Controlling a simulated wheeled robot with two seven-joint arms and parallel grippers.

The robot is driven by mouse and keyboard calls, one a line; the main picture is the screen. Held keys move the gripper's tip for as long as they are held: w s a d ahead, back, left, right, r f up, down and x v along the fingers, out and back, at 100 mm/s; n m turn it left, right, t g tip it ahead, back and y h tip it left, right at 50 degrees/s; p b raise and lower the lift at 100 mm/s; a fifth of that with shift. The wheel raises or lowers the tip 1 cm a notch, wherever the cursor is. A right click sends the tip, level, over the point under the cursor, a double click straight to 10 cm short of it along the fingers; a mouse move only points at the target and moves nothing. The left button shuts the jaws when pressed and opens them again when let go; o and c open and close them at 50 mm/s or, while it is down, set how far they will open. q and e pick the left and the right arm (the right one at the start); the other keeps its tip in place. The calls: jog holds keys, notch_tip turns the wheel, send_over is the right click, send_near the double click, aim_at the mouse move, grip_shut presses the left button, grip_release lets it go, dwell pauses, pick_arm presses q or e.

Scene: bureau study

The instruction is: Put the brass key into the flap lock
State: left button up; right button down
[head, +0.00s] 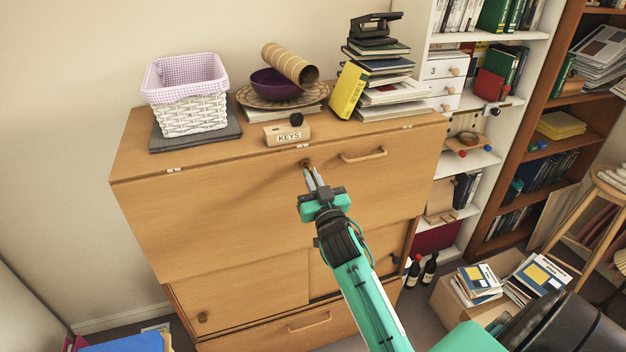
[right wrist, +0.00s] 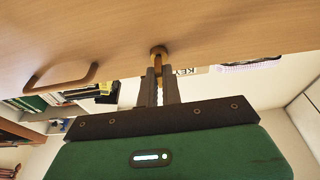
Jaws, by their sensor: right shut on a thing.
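The bureau's closed wooden flap (head: 220,215) fills the front of the bureau. The brass flap lock (head: 306,162) sits near its upper edge, left of the flap handle. My right gripper (head: 309,172) reaches up to the lock, its fingers shut on the brass key. In the right wrist view the brass key (right wrist: 157,64) shows as a small strip between the fingertips, in line with the round brass lock (right wrist: 158,50). The key's tip is hidden, so I cannot tell how deep it sits. My left gripper is not in view.
A wooden block marked KEYS (head: 288,135) stands on the bureau top above the lock. The flap handle (head: 363,155) is just right of my fingers. A white basket (head: 190,108), a purple bowl (head: 276,85) and stacked books (head: 378,85) stand behind.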

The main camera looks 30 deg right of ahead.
jog(key=shift+w, duration=0.3)
dwell(0.4)
jog(key=c, duration=1.6)
grip_release()
jog(key=shift+o, duration=0.4)
jog(key=o, duration=0.5)
jog(key=shift+v, duration=4)
jog(key=shift+d, duration=0.1)
